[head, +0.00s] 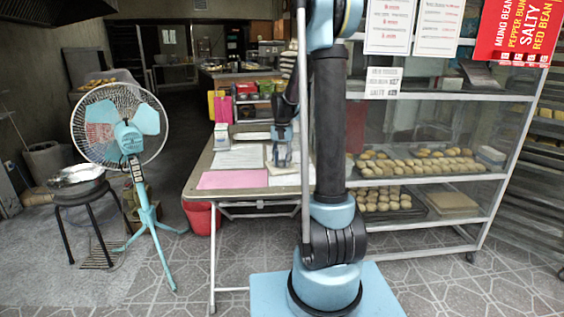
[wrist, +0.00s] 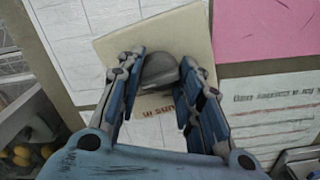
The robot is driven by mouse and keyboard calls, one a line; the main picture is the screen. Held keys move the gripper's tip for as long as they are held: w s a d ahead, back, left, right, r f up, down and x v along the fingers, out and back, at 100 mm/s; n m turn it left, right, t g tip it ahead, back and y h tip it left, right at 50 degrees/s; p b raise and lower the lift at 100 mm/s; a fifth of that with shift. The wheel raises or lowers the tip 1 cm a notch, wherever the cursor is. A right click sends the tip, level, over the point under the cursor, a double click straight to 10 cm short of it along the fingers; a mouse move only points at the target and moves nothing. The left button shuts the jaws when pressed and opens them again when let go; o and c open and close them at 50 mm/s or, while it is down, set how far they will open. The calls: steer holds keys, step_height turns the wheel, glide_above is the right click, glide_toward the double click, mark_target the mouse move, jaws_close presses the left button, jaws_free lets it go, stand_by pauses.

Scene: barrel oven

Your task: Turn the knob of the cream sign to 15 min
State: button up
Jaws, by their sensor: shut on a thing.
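In the wrist view the cream sign (wrist: 118,48) lies flat over printed papers, seen at a slant. A rounded grey knob (wrist: 159,68) stands on it. My gripper (wrist: 162,72) has its two blue-and-grey fingers on either side of the knob and is shut on it. The fingers and palm cover part of the sign.
White sheets (head: 238,158) and a pink sheet (head: 232,179) lie on the table. A glass-fronted shelf rack (head: 486,185) with trays of pastries stands to the right.

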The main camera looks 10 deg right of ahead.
stand_by(0.4)
steer(key=o, duration=1.1)
step_height(320, 180, up, 12)
steer(key=shift+f, duration=0.1)
steer(key=s+d+n, duration=0.1)
steer(key=s+d, duration=0.1)
steer(key=s, duration=0.9)
steer(key=s+f+n, duration=0.1)
steer(key=s+f, duration=0.3)
steer(key=s, duration=0.4)
steer(key=s+d+f+n+t, duration=0.1)
steer(key=s+f, duration=0.4)
steer(key=s, duration=0.4)
steer(key=s+d+f+n+t, duration=0.1)
steer(key=s+f, duration=0.3)
steer(key=s, duration=0.4)
steer(key=shift+s+f+n, duration=0.3)
steer(key=shift+f+n, duration=0.05)
steer(key=shift+n, duration=0.05)
